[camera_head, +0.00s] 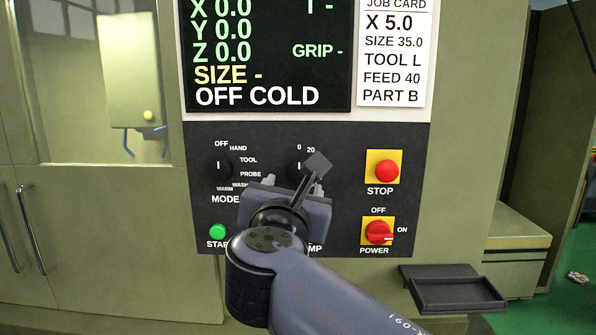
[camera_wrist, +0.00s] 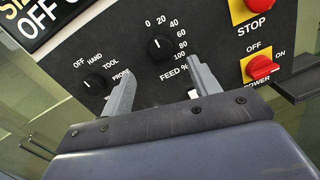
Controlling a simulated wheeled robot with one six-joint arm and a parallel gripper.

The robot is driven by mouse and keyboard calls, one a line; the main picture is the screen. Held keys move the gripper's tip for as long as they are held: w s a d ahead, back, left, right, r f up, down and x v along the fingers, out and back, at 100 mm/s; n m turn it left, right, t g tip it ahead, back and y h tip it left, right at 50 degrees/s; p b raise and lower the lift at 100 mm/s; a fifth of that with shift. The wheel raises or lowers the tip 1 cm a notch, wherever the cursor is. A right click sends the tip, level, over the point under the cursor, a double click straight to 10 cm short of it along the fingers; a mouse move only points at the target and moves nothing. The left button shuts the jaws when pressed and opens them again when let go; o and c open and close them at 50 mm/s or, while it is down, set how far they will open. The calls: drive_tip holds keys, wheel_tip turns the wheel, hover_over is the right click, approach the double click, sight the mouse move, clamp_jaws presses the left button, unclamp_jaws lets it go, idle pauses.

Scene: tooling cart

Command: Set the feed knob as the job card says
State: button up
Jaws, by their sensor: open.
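The feed knob (camera_wrist: 160,47) is a small black dial with a white mark, on the black control panel. Its scale runs 0, 20, 40, 60, 80, 100, and the mark points up toward 0. In the head view the knob (camera_head: 297,168) is partly hidden behind my gripper. The job card (camera_head: 394,50) reads FEED 40. My gripper (camera_head: 293,181) is open and empty in front of the panel. In the wrist view its two fingers (camera_wrist: 162,70) are spread below the knob, with no visible contact.
The mode knob (camera_head: 216,169) is left of the feed knob. The red stop button (camera_head: 386,170) and red power switch (camera_head: 379,233) are to the right. The green start button (camera_head: 217,231) is lower left. The display (camera_head: 265,50) reads OFF COLD. A dark tray (camera_head: 455,292) juts out lower right.

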sight(298, 175)
drive_tip(key=w, duration=0.2)
drive_tip(key=w+p, duration=0.1)
drive_tip(key=w, duration=0.5)
drive_tip(key=shift+w+d, duration=0.1)
drive_tip(key=shift+d, duration=0.3)
drive_tip(key=c, duration=1)
